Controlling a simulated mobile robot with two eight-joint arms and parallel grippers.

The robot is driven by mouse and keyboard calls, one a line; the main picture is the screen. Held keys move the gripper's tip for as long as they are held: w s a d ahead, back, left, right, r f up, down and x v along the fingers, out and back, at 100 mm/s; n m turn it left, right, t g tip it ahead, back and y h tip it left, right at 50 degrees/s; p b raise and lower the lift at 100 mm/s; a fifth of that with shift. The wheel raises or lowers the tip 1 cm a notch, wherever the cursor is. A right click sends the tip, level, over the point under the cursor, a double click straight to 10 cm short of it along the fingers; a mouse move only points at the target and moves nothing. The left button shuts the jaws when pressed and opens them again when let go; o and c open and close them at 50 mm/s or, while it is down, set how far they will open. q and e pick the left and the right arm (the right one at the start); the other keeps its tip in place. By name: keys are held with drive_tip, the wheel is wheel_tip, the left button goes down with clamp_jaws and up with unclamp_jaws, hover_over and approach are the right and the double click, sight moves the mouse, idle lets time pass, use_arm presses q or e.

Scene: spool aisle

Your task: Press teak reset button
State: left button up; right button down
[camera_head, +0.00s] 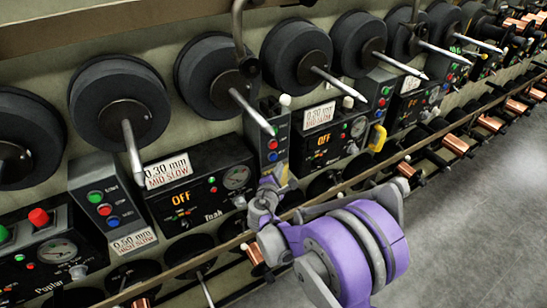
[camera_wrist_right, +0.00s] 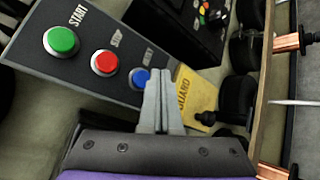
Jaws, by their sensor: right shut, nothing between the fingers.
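The Teak panel (camera_head: 203,178) shows OFF and a gauge in the head view. The narrow button box (camera_head: 283,120) stands just right of it, with green, red and blue buttons in a column. In the right wrist view the box (camera_wrist_right: 70,75) has a green START button (camera_wrist_right: 62,41), a red STOP button (camera_wrist_right: 104,62) and a blue reset button (camera_wrist_right: 138,77). My right gripper (camera_wrist_right: 159,74) is shut and empty, its tips at the blue button's right edge and partly covering it. I cannot tell if they touch. It also shows in the head view (camera_head: 275,181). My left gripper is not in view.
A yellow guard plate (camera_wrist_right: 192,92) stands beside the fingers, right of the blue button. A long rail (camera_head: 170,268) with copper spools runs below the panels. Spindles (camera_head: 252,111) jut out above. Open grey floor (camera_head: 470,210) lies to the right.

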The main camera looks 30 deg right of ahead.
drive_tip(key=s, duration=0.5)
drive_tip(key=shift+s+d+b, duration=0.1)
drive_tip(key=shift+d+b, duration=0.1)
drive_tip(key=shift+b, duration=0.15)
idle(0.5)
drive_tip(key=s+a+m+g+y, duration=0.2)
drive_tip(key=s+a+m+y, duration=0.1)
drive_tip(key=s, duration=0.5)
drive_tip(key=s+a+f+m+g+y, duration=0.1)
drive_tip(key=s+a+m+g+y, duration=0.1)
drive_tip(key=s+a+m, duration=0.4)
drive_tip(key=s+a+m+g+y+p, duration=0.1)
drive_tip(key=s+a+m+g+y, duration=0.1)
drive_tip(key=s+a+m+y, duration=0.2)
drive_tip(key=s+a+m, duration=0.1)
drive_tip(key=s+m, duration=0.2)
drive_tip(key=s, duration=0.4)
drive_tip(key=shift+s+f+y, duration=0.15)
drive_tip(key=shift+s+y, duration=0.2)
drive_tip(key=shift+y, duration=0.05)
